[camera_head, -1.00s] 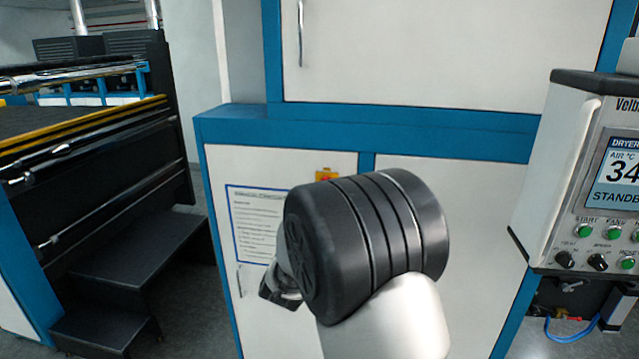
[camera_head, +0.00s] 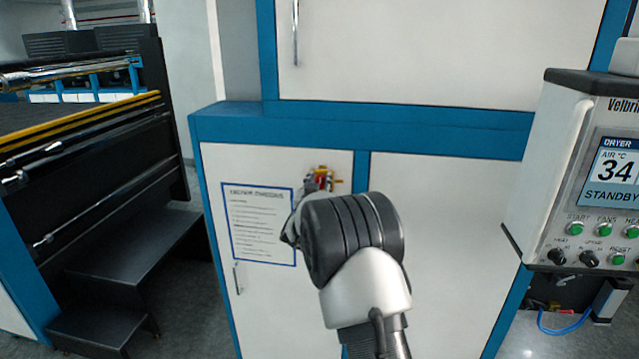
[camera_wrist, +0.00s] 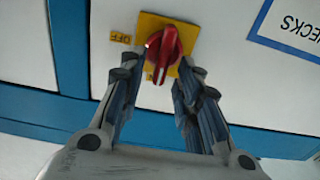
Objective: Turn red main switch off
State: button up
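The red main switch (camera_wrist: 163,54) is a rotary knob on a yellow plate (camera_wrist: 183,28) on the white cabinet door. In the wrist view, its narrow grip points down and slightly left, and an "OFF" label (camera_wrist: 121,38) sits left of the plate, upside down. My gripper (camera_wrist: 159,68) is open, with one finger on each side of the knob's lower end. Gaps show beside the knob; I cannot tell whether either finger touches it. In the head view the switch (camera_head: 321,178) shows small above my wrist, which hides most of the gripper.
A notice sheet (camera_head: 259,222) is left of the switch in the head view. The blue cabinet ledge (camera_head: 400,128) juts above the door. A dryer control panel (camera_head: 575,170) stands at right, black steps (camera_head: 135,255) at left. Floor between steps and cabinet looks clear.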

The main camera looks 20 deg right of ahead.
jog(key=shift+c, duration=0.6)
grip_shut()
